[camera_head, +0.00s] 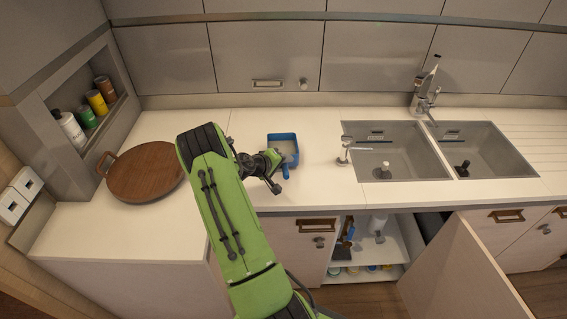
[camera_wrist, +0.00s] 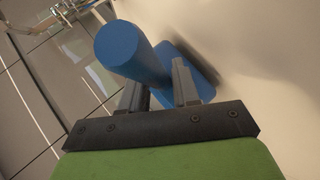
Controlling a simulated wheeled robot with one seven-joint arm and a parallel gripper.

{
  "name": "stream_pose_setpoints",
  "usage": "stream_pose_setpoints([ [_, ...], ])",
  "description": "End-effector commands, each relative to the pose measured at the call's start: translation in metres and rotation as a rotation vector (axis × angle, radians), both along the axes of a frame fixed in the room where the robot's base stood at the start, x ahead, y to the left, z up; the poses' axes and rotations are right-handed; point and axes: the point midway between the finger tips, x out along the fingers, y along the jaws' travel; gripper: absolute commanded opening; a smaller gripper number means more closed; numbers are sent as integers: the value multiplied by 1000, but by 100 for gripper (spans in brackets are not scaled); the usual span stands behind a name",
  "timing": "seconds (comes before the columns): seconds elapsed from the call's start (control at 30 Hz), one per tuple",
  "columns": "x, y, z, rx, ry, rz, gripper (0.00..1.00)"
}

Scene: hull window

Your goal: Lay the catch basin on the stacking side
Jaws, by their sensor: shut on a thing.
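The blue pan (camera_head: 294,137), a shallow square scoop that seems to be the catch basin, is over the white counter left of the sinks, its pale inside facing up. My gripper (camera_head: 279,176) is at its near side. In the wrist view its thick round blue handle (camera_wrist: 125,45) stands between the two grey fingers of my gripper (camera_wrist: 159,90), shut on it. A blue flat part (camera_wrist: 203,82) shows behind the right finger, with a dark shadow beside it. I cannot tell whether the pan touches the counter. No marked stacking side shows; bare counter (camera_head: 318,170) lies around the pan.
A round wooden board (camera_head: 146,172) lies left. Below, a cabinet door (camera_head: 455,275) stands open. Jars (camera_head: 96,103) fill a wall niche.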

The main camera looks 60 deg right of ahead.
Motion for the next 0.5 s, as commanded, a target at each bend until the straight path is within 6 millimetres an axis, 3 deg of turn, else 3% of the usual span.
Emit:
stream_pose_setpoints([
  [0.5, 0, -1, -4, -6, -1, -1, 0],
])
